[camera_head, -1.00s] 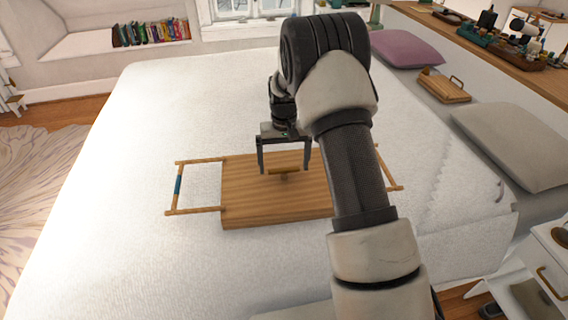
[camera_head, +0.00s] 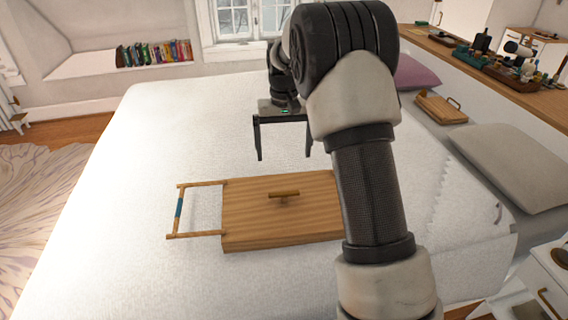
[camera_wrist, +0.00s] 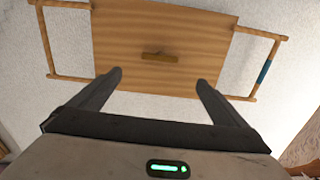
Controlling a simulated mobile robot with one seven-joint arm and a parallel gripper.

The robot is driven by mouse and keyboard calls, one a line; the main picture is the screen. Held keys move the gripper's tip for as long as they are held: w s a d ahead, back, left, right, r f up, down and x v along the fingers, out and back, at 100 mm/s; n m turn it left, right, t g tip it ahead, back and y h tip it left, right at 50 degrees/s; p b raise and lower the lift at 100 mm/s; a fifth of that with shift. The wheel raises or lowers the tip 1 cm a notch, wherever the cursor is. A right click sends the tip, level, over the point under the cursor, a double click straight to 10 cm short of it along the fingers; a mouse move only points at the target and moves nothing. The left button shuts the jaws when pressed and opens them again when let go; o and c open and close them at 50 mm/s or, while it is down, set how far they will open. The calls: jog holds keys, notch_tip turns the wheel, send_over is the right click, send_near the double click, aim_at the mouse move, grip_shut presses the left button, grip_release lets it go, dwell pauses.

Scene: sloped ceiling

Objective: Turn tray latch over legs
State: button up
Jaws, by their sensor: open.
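The wooden tray (camera_head: 255,225) lies on the white bed with its underside up. Its folding leg frame (camera_head: 178,212) with a blue band sticks out at the left. The right leg frame is hidden behind my arm in the head view, but both frames show in the wrist view. The wooden latch (camera_head: 284,194) is a small bar at the middle of the panel, lying roughly along the tray's length; it also shows in the wrist view (camera_wrist: 160,56). My gripper (camera_head: 284,156) is open and empty, above and beyond the latch, apart from it. Its fingertips (camera_wrist: 160,76) straddle the latch's line in the wrist view.
The bed (camera_head: 140,150) is clear around the tray. Pillows (camera_head: 510,165) and a small wooden tray-like object (camera_head: 441,107) lie at the right. A shelf with bottles and boxes (camera_head: 500,75) runs along the right wall. Books (camera_head: 155,53) stand in the window niche.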

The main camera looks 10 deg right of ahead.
jog(key=shift+r, duration=1.3)
jog(key=s+r+t, duration=0.3)
jog(key=s+r, duration=1.1)
jog(key=s+f+t, duration=0.1)
jog(key=s+t, duration=0.2)
jog(key=s, duration=1.6)
notch_tip(320, 180, up, 13)
jog(key=p, duration=1.3)
jog(key=shift+n, duration=0.4)
